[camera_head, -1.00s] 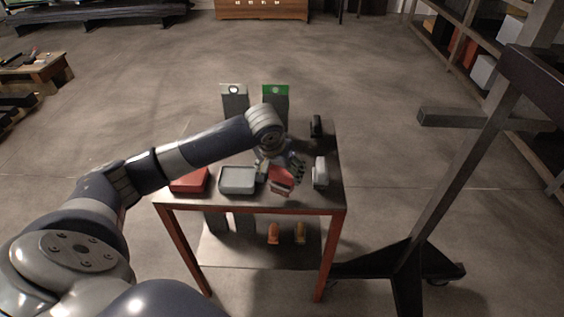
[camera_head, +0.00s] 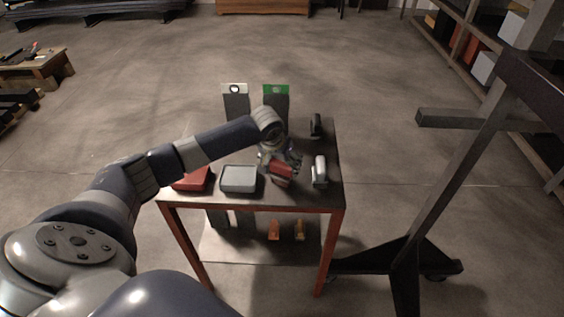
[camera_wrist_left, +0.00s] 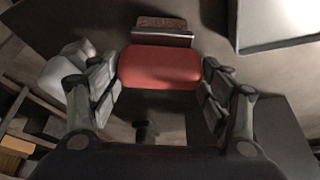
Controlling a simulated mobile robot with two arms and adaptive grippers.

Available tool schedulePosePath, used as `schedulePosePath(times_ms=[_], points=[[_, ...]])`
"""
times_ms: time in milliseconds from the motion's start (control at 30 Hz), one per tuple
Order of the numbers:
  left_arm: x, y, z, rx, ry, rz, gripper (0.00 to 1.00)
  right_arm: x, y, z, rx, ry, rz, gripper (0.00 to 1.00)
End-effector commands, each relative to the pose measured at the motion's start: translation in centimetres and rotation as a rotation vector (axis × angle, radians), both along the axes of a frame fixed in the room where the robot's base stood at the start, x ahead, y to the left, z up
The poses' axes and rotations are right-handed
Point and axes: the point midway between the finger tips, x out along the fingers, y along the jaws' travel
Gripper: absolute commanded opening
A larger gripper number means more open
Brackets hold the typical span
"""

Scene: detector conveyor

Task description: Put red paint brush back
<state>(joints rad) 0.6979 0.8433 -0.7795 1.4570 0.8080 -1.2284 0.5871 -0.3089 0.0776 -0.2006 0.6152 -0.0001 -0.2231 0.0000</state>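The red paint brush (camera_head: 281,171) is at my left gripper (camera_head: 281,160), over the front part of the small table, between the grey tray and the white-grey object. In the left wrist view the brush's broad red body (camera_wrist_left: 160,67) lies between the two fingers of my left gripper (camera_wrist_left: 160,88), which appear to touch its sides. Its darker end (camera_wrist_left: 162,28) points away from the gripper. The left arm comes in from the left over the table. My right gripper is not in view.
The table (camera_head: 325,203) holds a red tray (camera_head: 192,180), a grey tray (camera_head: 238,180), a white-grey object (camera_head: 319,170) and a dark object (camera_head: 316,126). White-topped (camera_head: 234,92) and green-topped (camera_head: 276,95) panels stand behind. Orange items (camera_head: 274,230) lie below. A dark metal stand (camera_head: 440,190) is at right.

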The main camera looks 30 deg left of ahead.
Motion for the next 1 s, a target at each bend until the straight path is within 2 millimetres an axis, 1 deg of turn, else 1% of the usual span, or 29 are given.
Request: schedulePosePath(times_ms=[33,67,300,467,567,667,733,900,1000], points=[[0.0,0.0,0.0,0.000,0.001,0.000,0.86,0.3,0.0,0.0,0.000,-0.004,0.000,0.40],[0.0,0.0,0.0,0.000,0.001,0.000,0.91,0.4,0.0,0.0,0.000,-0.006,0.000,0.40],[0.0,0.0,0.0,0.000,0.001,0.000,0.91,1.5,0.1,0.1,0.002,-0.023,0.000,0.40],[-0.1,0.0,0.1,0.000,0.000,0.000,0.91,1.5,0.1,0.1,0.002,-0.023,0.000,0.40],[-0.2,0.0,0.7,-0.001,-0.002,0.000,0.91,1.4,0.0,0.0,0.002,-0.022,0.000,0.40],[-0.7,-0.1,1.9,0.000,-0.003,0.000,0.91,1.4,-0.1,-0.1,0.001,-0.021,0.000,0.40],[-1.3,-0.2,3.1,0.001,-0.004,-0.002,0.91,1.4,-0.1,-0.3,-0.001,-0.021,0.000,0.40],[-2.7,-0.5,6.6,-0.001,-0.004,-0.001,0.91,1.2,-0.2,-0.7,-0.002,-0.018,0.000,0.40],[-3.5,-0.6,8.4,0.001,-0.003,-0.002,0.91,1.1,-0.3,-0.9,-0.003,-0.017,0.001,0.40]])
